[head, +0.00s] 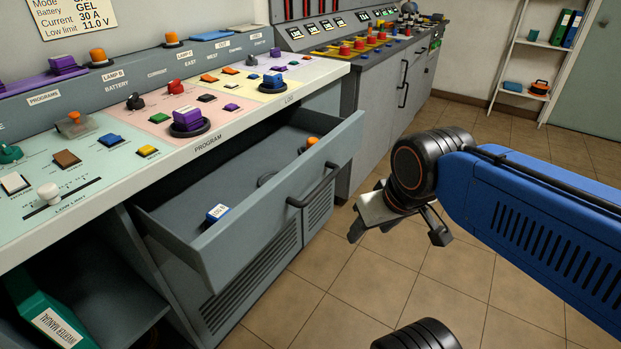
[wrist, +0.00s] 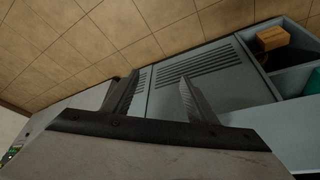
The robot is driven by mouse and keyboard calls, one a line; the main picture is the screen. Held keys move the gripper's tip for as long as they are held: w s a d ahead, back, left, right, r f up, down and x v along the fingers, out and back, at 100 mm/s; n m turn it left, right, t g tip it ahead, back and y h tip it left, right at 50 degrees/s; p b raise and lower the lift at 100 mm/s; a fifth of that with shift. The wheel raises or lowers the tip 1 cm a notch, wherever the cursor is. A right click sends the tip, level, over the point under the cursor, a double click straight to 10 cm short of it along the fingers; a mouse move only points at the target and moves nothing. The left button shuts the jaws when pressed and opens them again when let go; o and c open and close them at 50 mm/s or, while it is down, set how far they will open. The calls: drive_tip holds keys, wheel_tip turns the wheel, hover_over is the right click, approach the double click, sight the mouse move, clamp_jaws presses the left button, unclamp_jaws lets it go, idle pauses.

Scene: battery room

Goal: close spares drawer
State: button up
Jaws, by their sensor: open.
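The spares drawer (head: 230,232) is pulled out from under the control desk in the head view. Its grey front carries a dark bar handle (head: 318,186). A small blue block with a white label (head: 217,213) and an orange-topped part (head: 311,142) lie inside, with a dark ring-like part near the front wall. My gripper (head: 398,236) is open and empty, to the right of the drawer front and apart from the handle. In the wrist view my gripper's fingers (wrist: 158,98) are spread, with louvred cabinet panels (wrist: 205,75) beyond them. The handle is not clear in that view.
The control desk (head: 180,135) with knobs and buttons overhangs the drawer. An open shelf below holds a green manual (head: 58,318). A second cabinet (head: 385,90) stands behind. Tiled floor (head: 330,285) in front of the drawer is clear.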

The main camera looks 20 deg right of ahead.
drive_tip(key=c, duration=0.5)
drive_tip(key=shift+w+d+r+m, duration=0.1)
drive_tip(key=shift+w+r+m, duration=0.2)
drive_tip(key=c, duration=0.5)
drive_tip(key=w+d+r+m, duration=0.1)
drive_tip(key=w+m, duration=0.1)
drive_tip(key=w+r+m, duration=0.2)
drive_tip(key=m, duration=0.1)
drive_tip(key=w+d+r+m+g, duration=0.1)
drive_tip(key=w+r+m, duration=0.1)
drive_tip(key=m, duration=0.1)
drive_tip(key=shift+w+d+r, duration=0.15)
drive_tip(key=shift+w+d, duration=0.1)
drive_tip(key=shift+d, duration=0.1)
clamp_jaws()
drive_tip(key=w+d+r+m+y, duration=0.1)
drive_tip(key=w+d+r+m, duration=0.3)
drive_tip(key=w+d+m, duration=0.5)
drive_tip(key=w+d+r+m+y, duration=0.2)
drive_tip(key=w+d+r+m, duration=0.35)
drive_tip(key=m, duration=0.55)
drive_tip(key=w+r+x, duration=0.1)
drive_tip(key=w+x, duration=0.1)
drive_tip(key=x, duration=1)
drive_tip(key=shift+w+a+f, duration=0.25)
drive_tip(key=shift+w+f, duration=0.1)
drive_tip(key=shift+w, duration=0.15)
